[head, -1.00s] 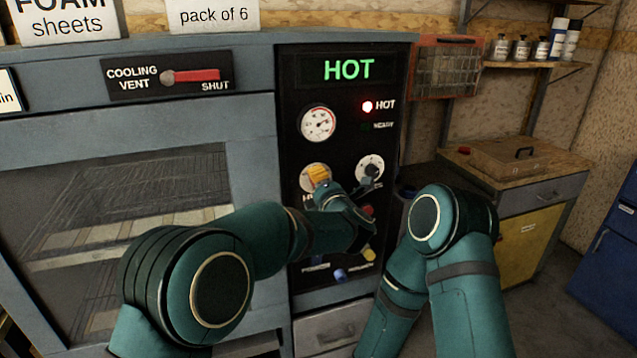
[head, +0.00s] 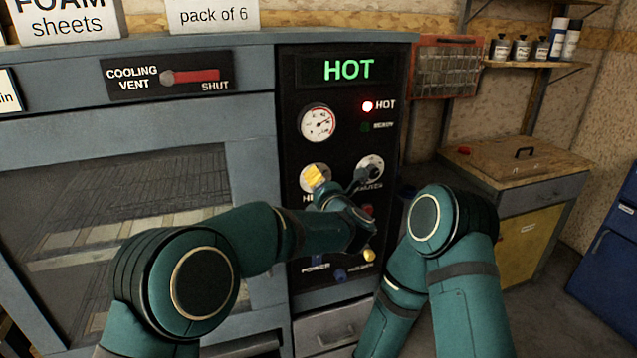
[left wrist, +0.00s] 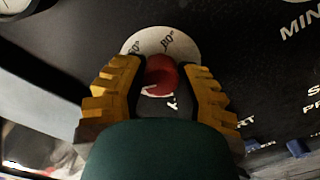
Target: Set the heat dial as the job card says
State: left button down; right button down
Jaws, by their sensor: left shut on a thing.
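The heat dial shows in the head view as a pale disc (head: 305,173) on the black control panel, its label partly hidden by my arm. My left gripper (head: 316,175) is at this dial. In the left wrist view, its yellow fingers stand on both sides of the red knob (left wrist: 161,75) and are shut on it. The knob has a white mark, and a pale scale disc (left wrist: 150,42) with degree numbers lies behind it. I cannot read the setting for sure. My right arm is in the head view, but its gripper is not. No readable job card shows.
The minutes dial (head: 370,167) is just right of the heat dial. Above are a gauge (head: 317,122), a lit red HOT lamp (head: 367,106) and a green HOT display (head: 347,69). The cooling vent lever (head: 192,76) points toward SHUT. A wooden cabinet (head: 520,165) stands right.

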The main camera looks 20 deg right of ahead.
pick_arm(q)
jog(key=shift+r, duration=0.3)
jog(key=c, duration=0.9)
grip_release()
jog(key=o, duration=0.3)
jog(key=shift+f, duration=0.1)
jog(key=shift+f, duration=0.1)
